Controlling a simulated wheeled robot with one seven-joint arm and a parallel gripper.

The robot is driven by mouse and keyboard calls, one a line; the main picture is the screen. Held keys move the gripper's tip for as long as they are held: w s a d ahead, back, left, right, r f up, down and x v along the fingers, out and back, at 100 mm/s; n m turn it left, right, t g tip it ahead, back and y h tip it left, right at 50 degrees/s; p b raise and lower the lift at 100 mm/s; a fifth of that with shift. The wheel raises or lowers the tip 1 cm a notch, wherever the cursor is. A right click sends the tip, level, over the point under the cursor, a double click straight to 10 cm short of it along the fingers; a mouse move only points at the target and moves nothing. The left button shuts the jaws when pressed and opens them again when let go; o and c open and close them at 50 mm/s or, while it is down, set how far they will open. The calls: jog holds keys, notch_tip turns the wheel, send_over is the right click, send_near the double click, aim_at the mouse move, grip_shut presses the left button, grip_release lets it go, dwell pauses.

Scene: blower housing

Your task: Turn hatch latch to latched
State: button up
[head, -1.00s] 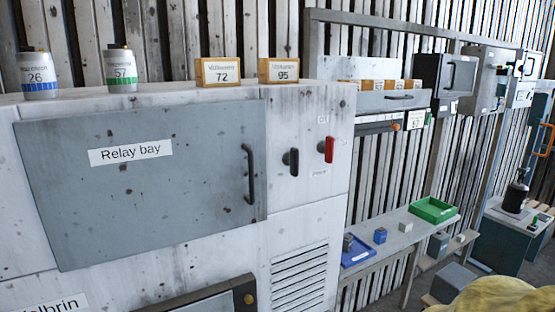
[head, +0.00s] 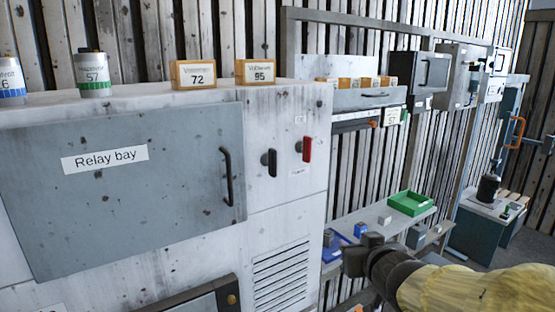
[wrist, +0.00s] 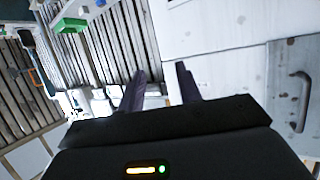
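The grey hatch marked "Relay bay" (head: 130,185) looks closed on the white cabinet, with a dark bar handle (head: 227,177) at its right edge. To its right are a black lever (head: 270,161) and a red lever (head: 306,150), both hanging roughly upright. The small labels by them are unreadable, so I cannot tell which is the hatch latch. My gripper (head: 356,252) is low and right of both levers, apart from the cabinet front. In the wrist view its two fingers (wrist: 160,78) stand apart with nothing between them. The hatch handle (wrist: 300,100) shows there at the right.
A bench to the right holds a green tray (head: 411,204) and a blue tray (head: 345,247), partly hidden by my gripper. Boxes numbered 72 (head: 194,75) and 95 (head: 255,72) stand on the cabinet top. A vent grille (head: 281,276) is below the levers. The space before the levers is clear.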

aim_at(276, 162)
jog(key=s+a+r+n+y, duration=0.1)
jog(key=a+r+n+y, duration=0.1)
jog(key=r, duration=0.5)
jog(key=s+a+r+n+t+y, duration=0.1)
jog(key=s+a+r+n+y, duration=0.1)
jog(key=a+r+y, duration=0.3)
notch_tip(276, 162, up, 2)
jog(key=shift+r+n+y+p, duration=0.1)
jog(key=shift+n+y+p, duration=0.3)
jog(key=shift+n, duration=0.2)
jog(key=p+x, duration=0.2)
jog(key=x, duration=0.6)
jog(key=p+x, duration=0.2)
jog(key=x, duration=0.7)
jog(key=shift+w+a+r, duration=0.1)
jog(key=shift+w+r, duration=0.1)
grip_shut()
